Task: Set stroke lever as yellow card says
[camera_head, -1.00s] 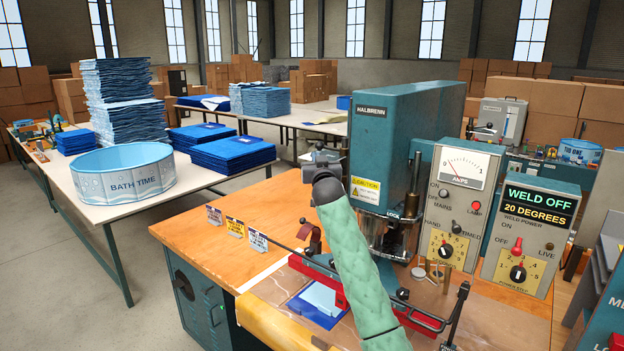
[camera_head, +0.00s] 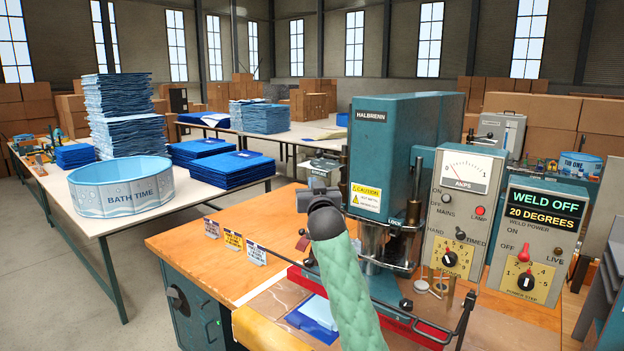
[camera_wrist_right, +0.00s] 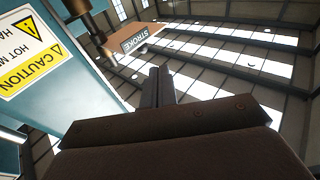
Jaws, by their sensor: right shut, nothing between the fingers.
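My right gripper (camera_head: 319,186) is shut and empty, just left of the teal welding machine (camera_head: 377,155). Its fingers also show in the right wrist view (camera_wrist_right: 157,86), pointing up past a plate labelled STROKE (camera_wrist_right: 139,39). This plate (camera_head: 324,166) shows just above the gripper in the head view. It is apart from the fingertips in the wrist view. I cannot make out the stroke lever or its setting for certain. The yellow card (camera_head: 233,240) stands between two other cards on the wooden bench; its text is too small to read. My left gripper is out of view.
A control panel with a gauge (camera_head: 466,170) and a WELD OFF, 20 DEGREES display (camera_head: 541,208) stand to the right. A yellow-and-white caution label (camera_head: 366,197) is on the machine.

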